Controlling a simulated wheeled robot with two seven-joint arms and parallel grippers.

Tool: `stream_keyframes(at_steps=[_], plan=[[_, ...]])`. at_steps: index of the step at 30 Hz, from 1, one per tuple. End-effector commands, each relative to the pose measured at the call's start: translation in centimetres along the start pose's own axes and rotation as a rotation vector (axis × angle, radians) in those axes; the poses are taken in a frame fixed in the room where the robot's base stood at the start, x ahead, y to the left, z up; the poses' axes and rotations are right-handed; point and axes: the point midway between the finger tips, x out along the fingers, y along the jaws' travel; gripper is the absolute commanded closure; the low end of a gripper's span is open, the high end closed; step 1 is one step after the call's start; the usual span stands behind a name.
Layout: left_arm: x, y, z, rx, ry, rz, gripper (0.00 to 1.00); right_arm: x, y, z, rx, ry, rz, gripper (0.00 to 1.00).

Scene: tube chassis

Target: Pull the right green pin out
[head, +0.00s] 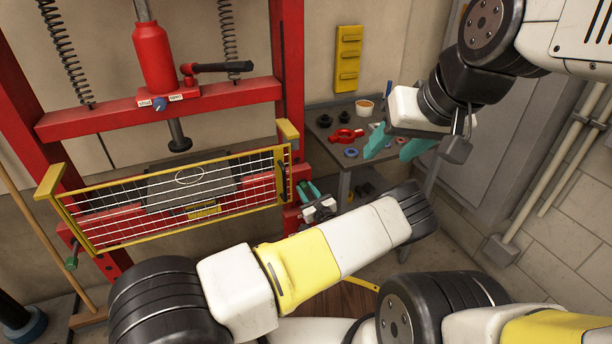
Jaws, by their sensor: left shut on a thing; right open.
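The red press frame (292,100) stands at the left, with a yellow-framed mesh guard (120,243) across its front. A green pin (72,261) sits at the frame's lower left. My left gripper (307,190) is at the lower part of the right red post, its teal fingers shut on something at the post. The right green pin is not clearly visible there; the fingers and gripper body cover that spot. My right gripper (396,143) is open and empty, in front of the side table and to the right of the press.
The grey side table (322,122) holds a red clamp-like part (345,135), black knobs, rings and a small cup (365,107). A yellow rack (347,60) hangs on the wall above. A grey cabinet and white pipes (548,175) stand at the right.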

Motion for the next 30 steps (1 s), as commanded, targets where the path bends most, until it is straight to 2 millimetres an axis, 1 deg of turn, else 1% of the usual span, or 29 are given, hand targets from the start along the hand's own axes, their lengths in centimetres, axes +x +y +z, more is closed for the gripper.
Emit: stream_keyframes(at_steps=[26, 28, 30], plan=[[0.0, -0.1, 0.0, -0.001, 0.000, 0.000, 1.00, 0.0, 0.0, 0.0, 0.000, 0.000, 0.000, 0.49], [-0.2, -0.1, 0.0, -0.001, 0.000, -0.001, 1.00, 0.0, 0.0, 0.0, 0.000, 0.000, 0.000, 0.49], [-1.1, -0.1, 0.0, -0.001, 0.001, -0.001, 1.00, 0.0, 0.0, 0.0, 0.000, 0.000, 0.000, 0.49]])
